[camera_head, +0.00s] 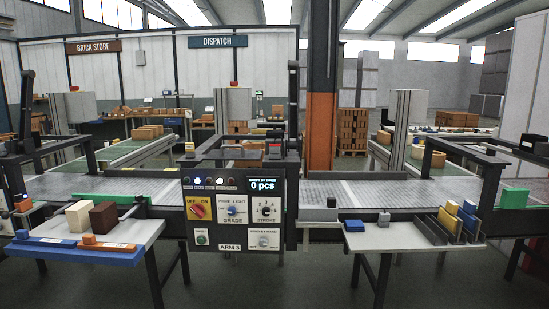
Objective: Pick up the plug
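I cannot make out a plug for certain in the head view. On the right side table (400,240) lie a small blue block (354,225) and a small grey piece (384,217), and either is too small to identify. A rack (431,229) there holds yellow and blue pieces. On the left side table (138,236) a cream block (78,216) and a dark brown block (103,217) stand side by side. An orange piece (90,240) lies in front of them. Neither of my grippers shows.
A control panel (236,212) with knobs and a display reading "0 pcs" stands in the middle. A grey conveyor (350,193) runs behind it. A blue tray (60,252) lies along the left table's front. An orange pillar (320,130) rises behind. The floor in front is clear.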

